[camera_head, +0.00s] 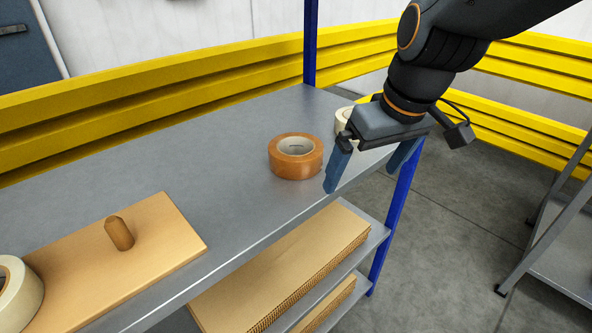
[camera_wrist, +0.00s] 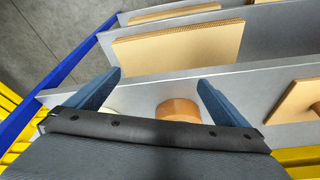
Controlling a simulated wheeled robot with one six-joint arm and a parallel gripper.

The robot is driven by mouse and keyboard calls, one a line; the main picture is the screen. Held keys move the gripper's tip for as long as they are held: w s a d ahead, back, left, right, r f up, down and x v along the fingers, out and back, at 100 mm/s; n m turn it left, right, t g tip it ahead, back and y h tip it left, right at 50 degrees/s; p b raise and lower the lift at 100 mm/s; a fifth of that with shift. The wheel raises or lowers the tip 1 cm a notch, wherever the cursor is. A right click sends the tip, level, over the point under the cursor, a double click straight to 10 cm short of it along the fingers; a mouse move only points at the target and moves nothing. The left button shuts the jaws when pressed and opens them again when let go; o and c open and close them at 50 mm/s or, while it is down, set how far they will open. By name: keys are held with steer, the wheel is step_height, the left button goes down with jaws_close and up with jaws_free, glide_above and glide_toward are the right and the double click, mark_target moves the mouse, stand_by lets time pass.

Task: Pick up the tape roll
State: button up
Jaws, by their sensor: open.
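A brown tape roll (camera_head: 298,168) with a pale core lies flat on the grey shelf top, near its front edge. My gripper (camera_head: 362,178) is open and empty, its blue fingers pointing down just right of the brown roll and apart from it. A cream roll (camera_head: 343,122) stands behind my gripper, partly hidden by it. In the wrist view the brown roll (camera_wrist: 178,108) shows beyond the palm, between the open fingers (camera_wrist: 159,78) and nearer the right one; its lower part is hidden. Another cream roll (camera_head: 22,298) is cut off at the lower left in the head view.
The shelf top (camera_head: 215,145) is clear between the brown roll and a wooden board (camera_head: 170,225) with an upright peg (camera_head: 119,232). A blue post (camera_head: 310,45) rises at the back. Cardboard stacks (camera_head: 290,260) lie on lower shelves. Yellow rails (camera_head: 150,100) run behind.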

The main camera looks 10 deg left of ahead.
steer(key=w+a+b, duration=0.1)
steer(key=a+b, duration=0.1)
steer(key=b, duration=0.1)
steer(key=w+a+n+b, duration=0.1)
steer(key=a+b, duration=0.2)
steer(key=b, duration=0.1)
steer(key=w+a+r+n+y+b, duration=0.1)
steer(key=a+b, duration=0.1)
steer(key=b, duration=0.1)
steer(key=shift+w+a, duration=0.35)
steer(key=shift+a, duration=0.05)
steer(key=b, duration=0.2)
glide_toward(296, 148)
steer(key=s+f, duration=0.1)
steer(key=s+a+f, duration=0.1)
steer(key=shift+s+f, duration=0.25)
steer(key=shift+f, duration=0.05)
steer(key=shift+t, duration=0.3)
steer(key=x, duration=0.5)
steer(key=shift+s, duration=0.1)
steer(key=c, duration=0.9)
steer(key=shift+c, duration=0.2)
steer(key=shift+r, duration=0.15)
